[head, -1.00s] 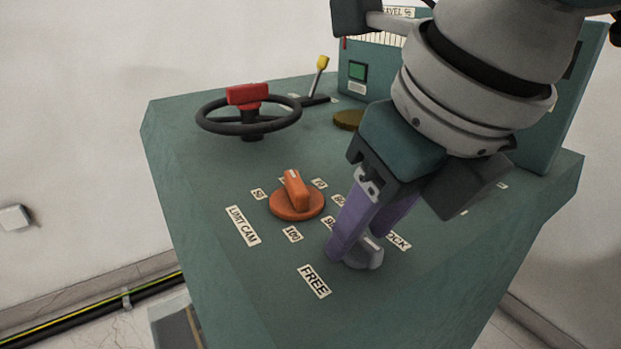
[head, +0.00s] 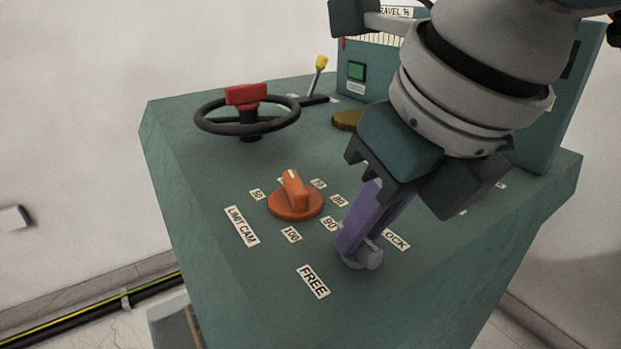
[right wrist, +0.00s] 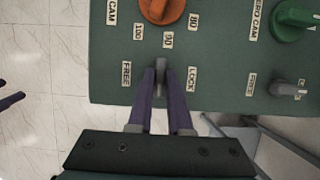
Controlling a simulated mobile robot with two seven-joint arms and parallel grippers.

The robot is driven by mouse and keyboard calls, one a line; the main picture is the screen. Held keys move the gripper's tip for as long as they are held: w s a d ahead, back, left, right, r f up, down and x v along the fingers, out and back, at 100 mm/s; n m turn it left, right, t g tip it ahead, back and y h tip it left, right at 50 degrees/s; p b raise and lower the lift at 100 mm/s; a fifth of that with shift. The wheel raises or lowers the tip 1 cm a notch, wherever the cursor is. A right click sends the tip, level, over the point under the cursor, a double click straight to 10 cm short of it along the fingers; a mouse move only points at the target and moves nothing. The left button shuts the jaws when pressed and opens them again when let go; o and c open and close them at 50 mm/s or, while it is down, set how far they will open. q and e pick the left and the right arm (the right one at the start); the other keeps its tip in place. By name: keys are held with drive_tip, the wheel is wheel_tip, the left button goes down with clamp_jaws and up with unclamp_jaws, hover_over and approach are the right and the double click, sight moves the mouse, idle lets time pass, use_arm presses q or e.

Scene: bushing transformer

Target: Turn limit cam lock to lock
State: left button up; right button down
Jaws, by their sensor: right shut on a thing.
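The limit cam lock (right wrist: 161,66) is a small grey lever knob between the FREE label (head: 313,281) and the LOCK label (head: 396,240). My right gripper (head: 362,246) is shut on it from above, with a purple finger on each side. In the right wrist view its fingers (right wrist: 161,88) hold the lever, which points straight up between FREE at left and LOCK at right. In the head view the fingers hide most of the knob. Purple fingertips at the left edge of the right wrist view look like my left gripper (right wrist: 8,96).
The orange limit cam dial (head: 295,199) is close to my right gripper. A black handwheel (head: 248,126) and a yellow-tipped lever (head: 320,64) stand farther back. In the right wrist view, a green dial (right wrist: 295,20) and another grey lever (right wrist: 285,90) are at right.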

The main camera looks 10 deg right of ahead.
drive_tip(key=n+b, duration=0.1)
drive_tip(key=n+y+b, duration=0.1)
drive_tip(key=b, duration=0.1)
drive_tip(key=shift+w+f+n+g, duration=0.1)
drive_tip(key=shift+f+n+g, duration=0.1)
drive_tip(key=shift+n+g, duration=0.1)
drive_tip(key=n+b, duration=0.2)
drive_tip(key=shift+d+n+g+y+b, duration=0.1)
drive_tip(key=shift+n+g+y+b, duration=0.2)
drive_tip(key=shift+y, duration=0.1)
drive_tip(key=n+b, duration=0.1)
drive_tip(key=n, duration=0.1)
drive_tip(key=shift+w+r+n+g+y+b, duration=0.1)
drive_tip(key=shift+n+g+y+b, duration=0.2)
drive_tip(key=shift+n+g+b, duration=0.1)
drive_tip(key=n+g+b, duration=0.1)
drive_tip(key=n, duration=0.1)
drive_tip(key=n+b, duration=0.1)
drive_tip(key=n, duration=0.1)
drive_tip(key=shift+w+r+n+g+y, duration=0.1)
drive_tip(key=shift+n+g+y, duration=0.2)
drive_tip(key=shift+g, duration=0.1)
drive_tip(key=n+g, duration=0.1)
drive_tip(key=n, duration=0.2)
drive_tip(key=shift+b, duration=0.35)
drive_tip(key=shift+w+n+g, duration=0.1)
drive_tip(key=shift+n+g, duration=0.4)
drive_tip(key=shift+n, duration=0.7)
